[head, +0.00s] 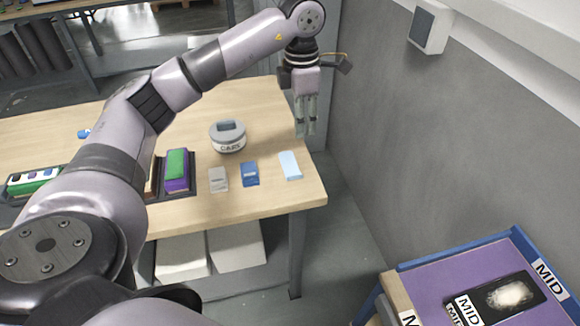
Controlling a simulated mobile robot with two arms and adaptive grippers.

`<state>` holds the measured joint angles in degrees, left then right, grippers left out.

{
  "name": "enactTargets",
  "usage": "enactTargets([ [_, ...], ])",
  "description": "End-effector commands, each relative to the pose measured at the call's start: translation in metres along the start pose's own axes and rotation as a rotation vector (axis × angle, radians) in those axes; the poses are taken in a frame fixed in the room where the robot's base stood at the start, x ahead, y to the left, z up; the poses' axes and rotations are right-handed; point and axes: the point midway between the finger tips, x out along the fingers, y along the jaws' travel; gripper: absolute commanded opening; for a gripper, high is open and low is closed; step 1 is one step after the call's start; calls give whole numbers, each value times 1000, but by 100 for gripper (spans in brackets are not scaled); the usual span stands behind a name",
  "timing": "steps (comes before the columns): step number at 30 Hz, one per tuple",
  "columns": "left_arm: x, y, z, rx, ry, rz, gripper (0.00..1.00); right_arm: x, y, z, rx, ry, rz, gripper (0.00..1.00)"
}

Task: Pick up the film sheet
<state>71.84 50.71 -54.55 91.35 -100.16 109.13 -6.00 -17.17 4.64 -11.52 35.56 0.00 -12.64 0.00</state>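A light blue sheet (291,165), likely the film sheet, lies flat near the right end of the wooden table (262,118). My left gripper (306,133) points down above the table's right edge, beyond the sheet in the picture and apart from it. Its two fingers look close together, and I cannot tell how far they are parted. Nothing shows between them. My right gripper is out of view.
Left of the sheet lie a blue card (250,174) and a grey one (218,179). A round grey container (228,137) stands behind them. A dark tray holds a green and purple block (177,169). A grey wall (440,140) rises at right, above a blue-edged purple surface (450,275).

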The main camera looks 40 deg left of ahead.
Motion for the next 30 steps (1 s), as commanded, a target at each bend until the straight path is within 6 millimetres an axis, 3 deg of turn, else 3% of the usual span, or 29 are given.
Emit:
enactTargets([
  [5,11,9,-12,-19,44,23,27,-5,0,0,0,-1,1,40],
  [18,100,9,-15,-17,40,20,27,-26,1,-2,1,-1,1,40],
  [25,118,10,-15,-16,37,22,27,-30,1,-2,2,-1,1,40],
  [30,137,7,-20,-17,41,19,27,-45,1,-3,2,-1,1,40],
])
